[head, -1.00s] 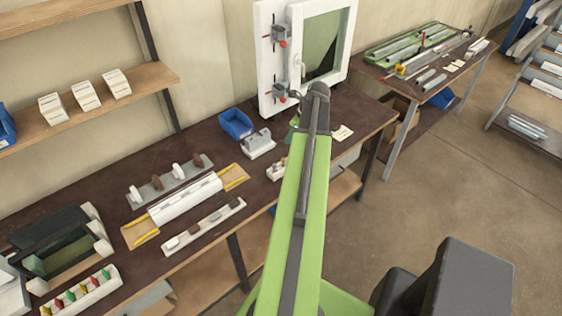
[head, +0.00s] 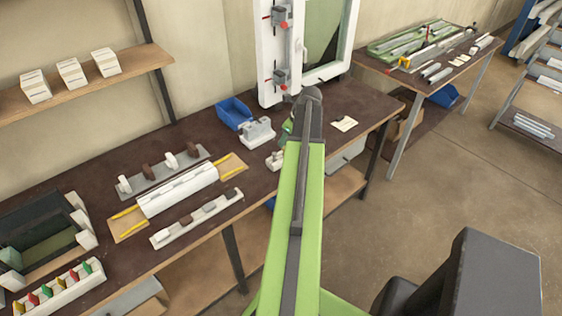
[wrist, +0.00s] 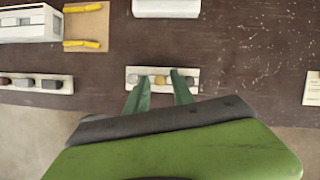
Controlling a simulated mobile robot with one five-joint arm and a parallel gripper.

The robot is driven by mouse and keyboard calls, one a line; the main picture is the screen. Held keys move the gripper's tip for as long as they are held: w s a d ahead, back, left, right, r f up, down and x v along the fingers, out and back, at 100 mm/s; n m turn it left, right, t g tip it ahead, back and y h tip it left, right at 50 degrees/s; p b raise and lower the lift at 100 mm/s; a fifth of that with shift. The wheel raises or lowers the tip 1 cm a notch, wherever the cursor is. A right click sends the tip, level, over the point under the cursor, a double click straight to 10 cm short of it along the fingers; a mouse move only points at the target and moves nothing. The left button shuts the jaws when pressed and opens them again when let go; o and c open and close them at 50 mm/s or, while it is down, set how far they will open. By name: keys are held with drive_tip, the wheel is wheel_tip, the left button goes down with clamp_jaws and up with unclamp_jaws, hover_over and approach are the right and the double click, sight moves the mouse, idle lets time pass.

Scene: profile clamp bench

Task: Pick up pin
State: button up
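The pins look like small round pegs set in a short white holder on the brown bench. In the wrist view a brass-coloured pin (wrist: 160,79) stands in the middle of the holder (wrist: 147,70). Grey pegs sit to each side, the right one partly hidden by a finger. In the head view the holder (head: 275,161) is left of my arm, which hides most of the gripper.
A white block (head: 257,132) and a blue bin (head: 234,112) stand behind the holder. A white window frame (head: 270,60) stands at the back. A long white profile (head: 178,190) and peg racks lie to the left. A paper card (head: 344,124) lies right, near the bench edge.

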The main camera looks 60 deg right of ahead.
drive_tip(key=b+x, duration=0.2)
drive_tip(key=s+b+x, duration=0.1)
drive_tip(key=b+x, duration=0.2)
drive_tip(key=shift+a+f, duration=0.2)
drive_tip(key=shift+w+f, duration=0.1)
drive_tip(key=shift+w, duration=0.05)
drive_tip(key=shift+r, duration=0.2)
clamp_jaws()
